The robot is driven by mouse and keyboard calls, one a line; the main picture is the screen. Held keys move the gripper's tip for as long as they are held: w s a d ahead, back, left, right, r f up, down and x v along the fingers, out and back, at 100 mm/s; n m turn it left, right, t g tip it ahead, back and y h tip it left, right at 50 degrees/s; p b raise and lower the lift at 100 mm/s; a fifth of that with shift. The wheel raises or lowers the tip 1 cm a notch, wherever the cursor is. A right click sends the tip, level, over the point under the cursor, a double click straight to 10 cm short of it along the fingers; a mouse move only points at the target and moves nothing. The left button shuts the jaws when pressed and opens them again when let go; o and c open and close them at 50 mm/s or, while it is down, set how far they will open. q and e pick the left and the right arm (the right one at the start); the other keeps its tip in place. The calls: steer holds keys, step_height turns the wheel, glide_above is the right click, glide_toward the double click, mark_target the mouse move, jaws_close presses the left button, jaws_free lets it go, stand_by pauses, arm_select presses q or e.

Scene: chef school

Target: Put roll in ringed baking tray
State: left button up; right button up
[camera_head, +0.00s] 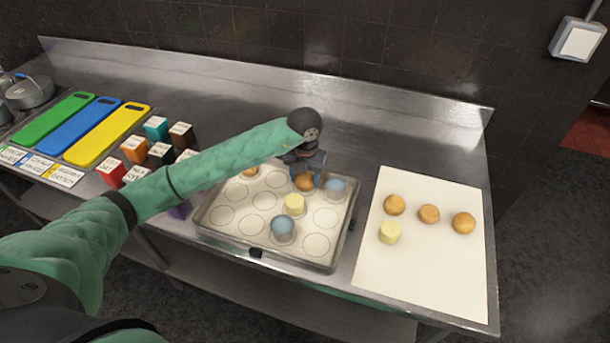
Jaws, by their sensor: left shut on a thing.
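The ringed baking tray (211,228) lies on the steel counter, with a pale liner marked with circles. My left gripper (307,182) points down over its back right part, shut on a brown roll (304,184). The roll is at or just above the liner; I cannot tell if it touches. Another roll (250,172) sits in the tray's back left part, partly hidden by my arm. Three more rolls (394,205) (429,213) (464,223) lie on the white sheet (430,275) at right. My right gripper is out of view.
The tray also holds a pale yellow piece (295,204) and two blue pieces (283,226) (336,187), one close right of my gripper. Another yellow piece (389,232) is on the sheet. Coloured boxes (156,128) and cutting boards (107,136) stand left. The counter behind the tray is clear.

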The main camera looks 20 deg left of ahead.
arm_select(q)
steer(key=shift+f, duration=0.4)
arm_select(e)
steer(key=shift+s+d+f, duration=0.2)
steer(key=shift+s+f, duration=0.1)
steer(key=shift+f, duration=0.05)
arm_select(q)
steer(key=shift+f, duration=0.1)
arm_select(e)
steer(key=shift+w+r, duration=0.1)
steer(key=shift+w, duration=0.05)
arm_select(q)
steer(key=o, duration=1)
steer(key=shift+c, duration=0.2)
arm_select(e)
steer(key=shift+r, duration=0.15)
